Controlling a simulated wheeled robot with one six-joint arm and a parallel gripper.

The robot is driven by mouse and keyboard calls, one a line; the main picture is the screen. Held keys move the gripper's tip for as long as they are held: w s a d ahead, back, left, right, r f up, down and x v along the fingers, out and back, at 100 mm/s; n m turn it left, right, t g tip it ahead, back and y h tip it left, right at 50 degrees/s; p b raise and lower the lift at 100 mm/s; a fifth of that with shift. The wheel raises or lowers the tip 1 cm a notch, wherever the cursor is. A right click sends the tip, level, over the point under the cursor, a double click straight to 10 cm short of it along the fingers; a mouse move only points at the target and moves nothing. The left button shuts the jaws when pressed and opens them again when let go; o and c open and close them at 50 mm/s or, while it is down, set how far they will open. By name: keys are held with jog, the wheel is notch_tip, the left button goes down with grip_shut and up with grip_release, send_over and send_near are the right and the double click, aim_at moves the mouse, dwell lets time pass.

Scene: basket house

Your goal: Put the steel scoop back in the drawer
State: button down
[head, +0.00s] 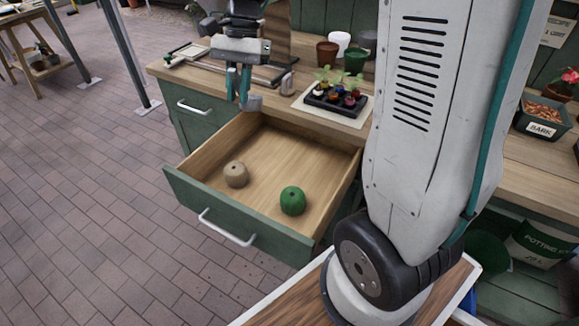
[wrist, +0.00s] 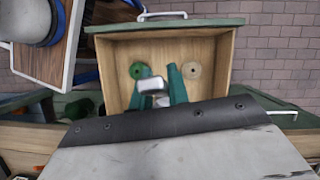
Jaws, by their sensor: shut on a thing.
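The drawer (head: 262,160) is pulled open, with a wooden inside and a green front. It also shows below my gripper in the wrist view (wrist: 213,60). My gripper (head: 240,90) points down with teal fingers, above the rear left part of the drawer in the head view. It is shut on the steel scoop (head: 251,103), a small grey piece at the fingertips. In the wrist view the scoop (wrist: 151,86) shows pale between the fingers (wrist: 160,82). The rest of the scoop is hidden by the fingers and wrist.
A seedling tray (head: 335,100) and pots (head: 327,53) stand on the bench to the right of my gripper.

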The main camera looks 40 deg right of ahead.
jog(key=shift+w+d+f+m+t+h, duration=0.5)
jog(key=shift+d+f, duration=0.75)
jog(key=shift+f, duration=4.25)
jog(key=shift+s+d+f+m+t+h, duration=0.2)
jog(key=shift+d+f+h, duration=0.8)
jog(key=shift+f, duration=4.5)
jog(key=shift+w+d+f+m+t+h, duration=0.45)
jog(key=shift+d+f, duration=1.05)
jog(key=shift+f, duration=4)
jog(key=shift+s, duration=0.1)
jog(key=shift+f, duration=0.15)
jog(key=c, duration=1.3)
grip_release()
jog(key=shift+c, duration=0.2)
